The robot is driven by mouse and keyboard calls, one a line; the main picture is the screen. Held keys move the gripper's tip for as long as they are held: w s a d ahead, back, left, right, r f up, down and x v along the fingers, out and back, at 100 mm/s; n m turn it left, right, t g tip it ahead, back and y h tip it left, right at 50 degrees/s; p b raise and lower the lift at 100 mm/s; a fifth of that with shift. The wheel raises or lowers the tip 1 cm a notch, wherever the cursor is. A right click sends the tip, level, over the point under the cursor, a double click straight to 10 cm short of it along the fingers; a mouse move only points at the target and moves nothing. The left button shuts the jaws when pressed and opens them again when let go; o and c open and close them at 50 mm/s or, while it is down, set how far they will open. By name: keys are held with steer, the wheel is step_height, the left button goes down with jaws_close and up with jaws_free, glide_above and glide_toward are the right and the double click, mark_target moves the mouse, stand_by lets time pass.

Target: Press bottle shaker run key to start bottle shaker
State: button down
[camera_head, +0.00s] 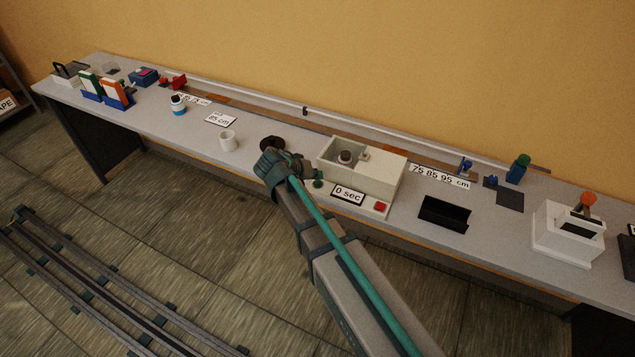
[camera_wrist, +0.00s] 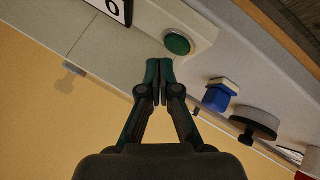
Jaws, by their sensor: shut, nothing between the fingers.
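The bottle shaker (camera_head: 385,175) is a cream box with an open tray holding a small dark-capped bottle (camera_head: 345,157). On its front panel are a green round key (camera_head: 318,183), a "0 sec" display (camera_head: 348,194) and a red key (camera_head: 381,207). My gripper (camera_head: 308,171) is at the left end of this panel, close to the green key. In the wrist view my gripper (camera_wrist: 160,66) is shut and empty. Its tips appear just beside the green key (camera_wrist: 178,43); a gap or contact cannot be told. No key labels are readable.
A black tray (camera_head: 444,213) and a white device (camera_head: 568,232) are to the right. A "75 85 95 cm" sign (camera_head: 440,177) lies behind the black tray.

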mark_target(316, 184)
steer(key=shift+r, duration=0.1)
steer(key=shift+r+p, duration=1)
steer(key=shift+r, duration=1.45)
